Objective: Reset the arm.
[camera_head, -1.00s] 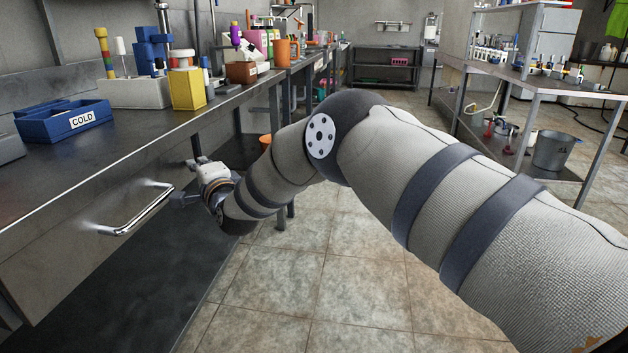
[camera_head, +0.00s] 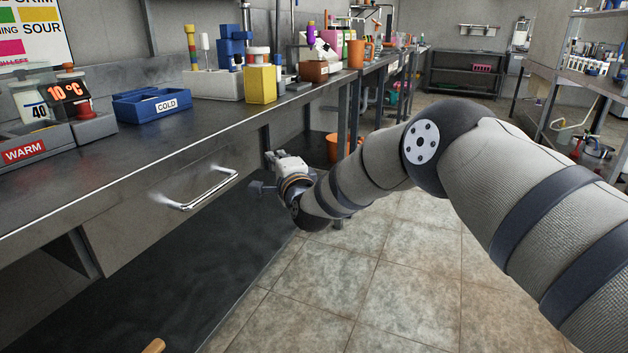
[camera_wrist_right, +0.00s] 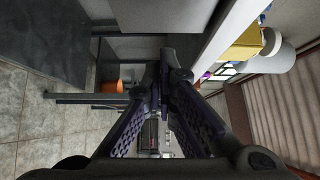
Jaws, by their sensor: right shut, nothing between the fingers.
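My right arm comes in from the right in the head view and reaches toward the bench's front. My right gripper (camera_head: 262,174) is beside and beyond the drawer handle (camera_head: 203,188), below the bench top's edge and apart from the handle. In the wrist view the dark fingers of my right gripper (camera_wrist_right: 168,72) come together at their tips, shut with nothing between them. My left gripper is not in view.
An orange bucket (camera_head: 333,147) stands past my gripper. The tiled floor (camera_head: 400,270) beside the bench is clear.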

